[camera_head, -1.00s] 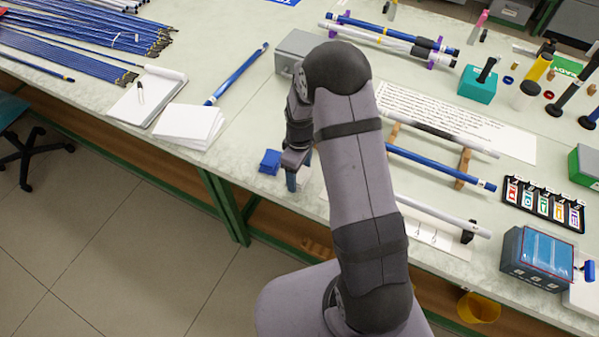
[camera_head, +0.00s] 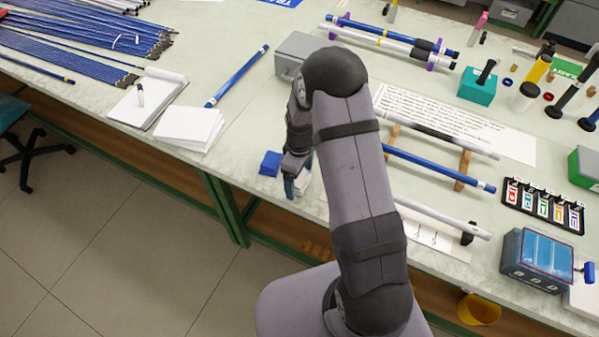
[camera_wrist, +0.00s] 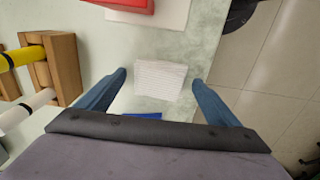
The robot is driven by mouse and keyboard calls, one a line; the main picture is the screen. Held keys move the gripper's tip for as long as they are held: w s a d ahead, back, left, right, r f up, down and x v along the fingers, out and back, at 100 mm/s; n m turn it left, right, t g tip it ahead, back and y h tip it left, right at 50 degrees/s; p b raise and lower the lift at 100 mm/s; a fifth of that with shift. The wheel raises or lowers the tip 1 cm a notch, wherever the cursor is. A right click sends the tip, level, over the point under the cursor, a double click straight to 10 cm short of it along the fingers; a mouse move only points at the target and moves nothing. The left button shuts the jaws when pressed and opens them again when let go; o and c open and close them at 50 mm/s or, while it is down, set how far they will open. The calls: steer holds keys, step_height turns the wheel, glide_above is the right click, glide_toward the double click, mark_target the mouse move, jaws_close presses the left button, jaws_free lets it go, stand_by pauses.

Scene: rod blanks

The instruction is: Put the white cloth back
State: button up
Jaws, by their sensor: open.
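The white cloth (camera_wrist: 160,80) is a small folded pad lying on the bench top. In the wrist view it sits between my gripper's two blue fingertips (camera_wrist: 159,78), with a gap on each side. My gripper is open. In the head view my gripper (camera_head: 291,187) is low near the bench's front edge, and part of the white cloth (camera_head: 304,181) shows just right of the fingers. The blue folded cloth (camera_head: 270,163) lies just left of my gripper. Its edge also shows at the bottom of the wrist view (camera_wrist: 142,116).
A grey box (camera_head: 292,62) stands behind my gripper. A wooden rack (camera_head: 463,168) with rods is to the right. In the wrist view a red object (camera_wrist: 130,4) is on a white sheet beyond the cloth. The bench edge and floor lie close on the right there.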

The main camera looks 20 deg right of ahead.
mark_target(300, 178)
step_height(300, 178, up, 12)
steer(key=b, duration=0.3)
steer(key=s+a+m, duration=0.1)
steer(key=s+m, duration=0.3)
steer(key=s, duration=0.6)
steer(key=s+a+r+m, duration=0.1)
steer(key=s+m, duration=0.4)
steer(key=s, duration=0.5)
steer(key=shift+a+r, duration=0.3)
steer(key=shift+a, duration=0.1)
steer(key=shift+f, duration=0.1)
step_height(300, 178, down, 13)
steer(key=b, duration=1.4)
steer(key=shift+f, duration=0.2)
